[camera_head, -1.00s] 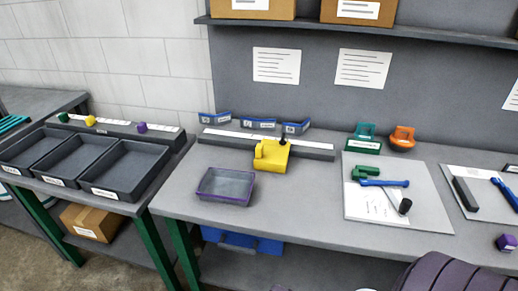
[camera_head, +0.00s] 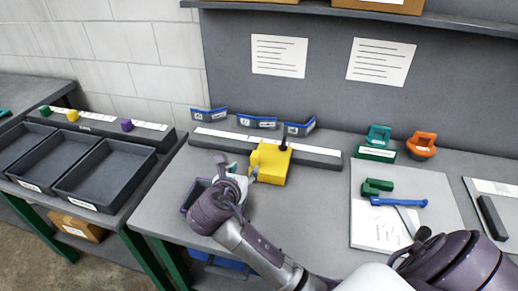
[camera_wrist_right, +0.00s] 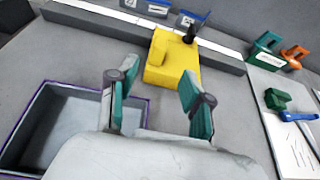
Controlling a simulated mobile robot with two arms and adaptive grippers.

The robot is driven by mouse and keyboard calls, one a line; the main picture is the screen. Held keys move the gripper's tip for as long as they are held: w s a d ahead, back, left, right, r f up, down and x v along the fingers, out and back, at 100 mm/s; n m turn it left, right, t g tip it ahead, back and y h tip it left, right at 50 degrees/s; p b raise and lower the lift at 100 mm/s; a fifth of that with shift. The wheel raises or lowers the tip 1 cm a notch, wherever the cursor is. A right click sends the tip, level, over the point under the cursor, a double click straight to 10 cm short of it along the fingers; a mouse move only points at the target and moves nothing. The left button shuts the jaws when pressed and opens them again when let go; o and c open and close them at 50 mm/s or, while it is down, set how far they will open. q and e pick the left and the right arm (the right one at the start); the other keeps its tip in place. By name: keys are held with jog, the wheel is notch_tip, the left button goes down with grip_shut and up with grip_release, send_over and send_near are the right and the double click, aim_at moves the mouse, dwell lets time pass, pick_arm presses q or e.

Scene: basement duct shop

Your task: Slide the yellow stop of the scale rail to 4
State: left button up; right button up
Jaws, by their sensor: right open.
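The yellow stop (camera_head: 271,164) sits on the grey scale rail (camera_head: 322,157) at the back of the bench, right of the rail's middle. A black knob (camera_head: 284,146) stands on it. The rail's white scale strip (camera_head: 222,136) shows to the left; its numbers are too small to read. My right gripper (camera_head: 240,172) is just in front and left of the stop. In the right wrist view my gripper (camera_wrist_right: 155,100) is open and empty, its two fingers apart, with the stop (camera_wrist_right: 172,62) ahead beyond the fingertips, apart from them. My left gripper is not in view.
A purple-rimmed tray (camera_wrist_right: 22,128) lies below and left of the gripper. Blue label holders (camera_head: 257,122) stand behind the rail. Green (camera_head: 379,137) and orange (camera_head: 421,144) tools and a white board (camera_head: 437,190) are at right. Dark bins (camera_head: 105,172) stand on the left bench.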

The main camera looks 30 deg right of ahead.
aim_at(253, 159)
jog(key=shift+w+d+f, duration=0.15)
jog(key=shift+w+d, duration=0.15)
jog(key=shift+d, duration=0.1)
jog(key=x, duration=0.7)
jog(key=shift+w+d+f, duration=0.2)
jog(key=shift+w+d, duration=0.05)
jog(key=shift+w, duration=0.05)
jog(key=x, duration=0.2)
jog(key=shift+w+d+f, duration=0.1)
jog(key=shift+w+d, duration=0.15)
jog(key=shift+d, duration=0.05)
jog(key=shift+w+d+f, duration=0.1)
jog(key=shift+w+d, duration=0.05)
jog(key=shift+d, duration=0.05)
jog(key=shift+f, duration=0.1)
jog(key=shift+c, duration=0.5)
grip_shut()
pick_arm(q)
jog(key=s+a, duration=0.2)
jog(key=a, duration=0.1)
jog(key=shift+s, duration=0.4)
